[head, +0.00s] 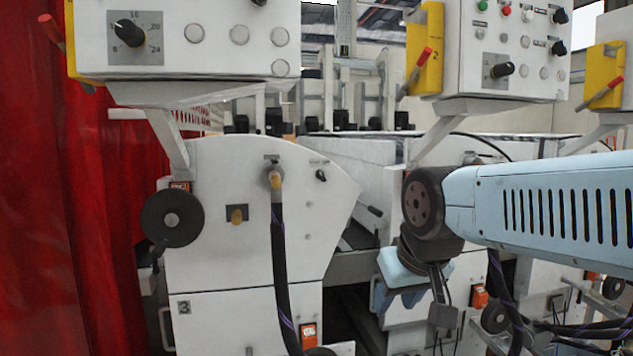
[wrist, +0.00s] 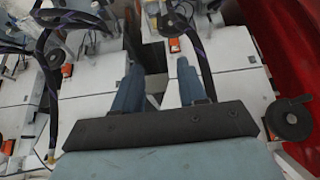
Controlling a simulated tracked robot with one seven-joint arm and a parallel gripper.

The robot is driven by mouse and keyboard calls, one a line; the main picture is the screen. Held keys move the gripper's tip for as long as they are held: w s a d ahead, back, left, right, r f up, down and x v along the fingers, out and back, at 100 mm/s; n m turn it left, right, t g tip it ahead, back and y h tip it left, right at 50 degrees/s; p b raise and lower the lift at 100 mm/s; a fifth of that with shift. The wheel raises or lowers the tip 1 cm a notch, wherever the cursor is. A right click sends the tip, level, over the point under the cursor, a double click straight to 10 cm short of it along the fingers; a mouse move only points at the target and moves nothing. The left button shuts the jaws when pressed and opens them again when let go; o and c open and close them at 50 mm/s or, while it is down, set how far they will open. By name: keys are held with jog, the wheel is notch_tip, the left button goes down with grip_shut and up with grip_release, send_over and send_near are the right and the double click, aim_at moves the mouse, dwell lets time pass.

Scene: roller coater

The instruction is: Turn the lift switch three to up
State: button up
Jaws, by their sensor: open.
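A small black switch (head: 321,175) sits at the upper right of the white machine panel (head: 235,240) marked 3, in the head view. I take it for lift switch three, but the lettering above it is too small to read. Its exact setting is hard to tell. My gripper (head: 398,298) hangs to the right of and below this switch, pointing down and clear of it. In the wrist view my gripper (wrist: 158,68) has its two blue fingers apart with nothing between them. I cannot make out the switch in the wrist view.
A black hose (head: 281,270) runs down the panel. A black handwheel (head: 172,218) stands at its left, beside a red curtain (head: 75,200). Control boxes hang above, including the left box (head: 225,40) and the right box (head: 510,50). A gap separates the machine units.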

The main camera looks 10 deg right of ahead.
jog(key=w+d+r+n+t, duration=0.1)
jog(key=w+d+r+t, duration=0.15)
jog(key=w, duration=0.75)
jog(key=w+d+r+n+t, duration=0.1)
jog(key=w+t, duration=0.3)
jog(key=w, duration=0.5)
jog(key=n+t+y, duration=0.5)
jog(key=n+t, duration=0.2)
jog(key=t, duration=0.2)
send_near(323, 178)
jog(key=x, duration=0.8)
jog(key=shift+w+r, duration=0.1)
jog(key=shift+w, duration=0.2)
jog(key=shift+c, duration=0.2)
